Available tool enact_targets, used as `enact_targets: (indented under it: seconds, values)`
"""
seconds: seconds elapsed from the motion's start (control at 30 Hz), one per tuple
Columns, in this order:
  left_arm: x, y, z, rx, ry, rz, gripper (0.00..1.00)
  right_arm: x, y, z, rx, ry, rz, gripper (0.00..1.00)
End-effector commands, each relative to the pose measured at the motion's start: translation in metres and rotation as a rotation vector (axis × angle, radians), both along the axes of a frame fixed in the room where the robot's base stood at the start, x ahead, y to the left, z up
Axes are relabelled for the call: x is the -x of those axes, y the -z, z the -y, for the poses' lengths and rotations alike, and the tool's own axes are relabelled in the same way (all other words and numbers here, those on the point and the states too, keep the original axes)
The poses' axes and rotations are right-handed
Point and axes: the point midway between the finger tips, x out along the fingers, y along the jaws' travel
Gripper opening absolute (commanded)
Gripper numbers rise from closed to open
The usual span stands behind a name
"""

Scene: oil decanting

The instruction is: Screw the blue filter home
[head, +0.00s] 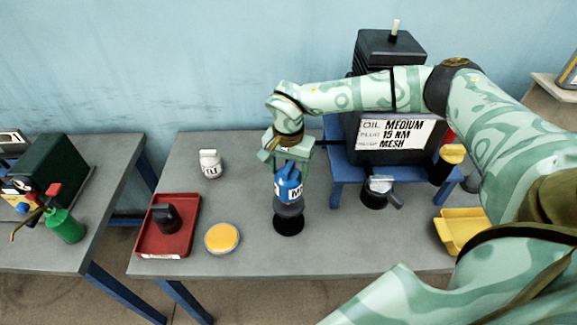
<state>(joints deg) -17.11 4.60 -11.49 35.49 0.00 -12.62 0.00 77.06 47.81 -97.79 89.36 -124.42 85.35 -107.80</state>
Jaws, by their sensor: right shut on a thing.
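The blue filter (287,190) carries a white label with an "M" on it. It is upright at the middle of the grey table, above a dark round stand (289,222). It looks seated on the dark part below it, but how far it is screwed on I cannot tell. My right gripper (288,170) points down from above and is shut on the blue filter's top. The fingers hide part of the top. My left gripper is not in view.
A white labelled canister (210,163), a red tray (183,236) with a black part, and a yellow-topped round tin (222,238) stand left of the filter. A sign reading "OIL MEDIUM, 15 NM, MESH" (396,133) is behind right. A yellow tray (452,232) lies right.

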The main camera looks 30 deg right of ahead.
Motion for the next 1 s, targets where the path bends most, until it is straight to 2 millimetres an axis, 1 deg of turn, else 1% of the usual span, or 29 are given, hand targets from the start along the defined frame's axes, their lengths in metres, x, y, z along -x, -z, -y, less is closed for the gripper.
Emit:
enact_targets:
  seconds: [0.07, 0.33, 0.57, 1.0]
  values:
    - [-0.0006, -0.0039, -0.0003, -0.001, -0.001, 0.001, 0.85, 0.0001, -0.0019, -0.0001, 0.000, 0.000, 0.000, 0.47]
    - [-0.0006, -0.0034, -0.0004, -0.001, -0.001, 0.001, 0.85, -0.0001, -0.0006, -0.0001, -0.001, 0.000, 0.001, 0.47]
    - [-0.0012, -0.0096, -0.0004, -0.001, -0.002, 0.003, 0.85, -0.0006, -0.0019, 0.0001, 0.000, 0.000, 0.001, 0.47]
    - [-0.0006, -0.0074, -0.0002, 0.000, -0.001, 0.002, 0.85, -0.0005, 0.0019, 0.0000, -0.001, 0.000, 0.001, 0.47]
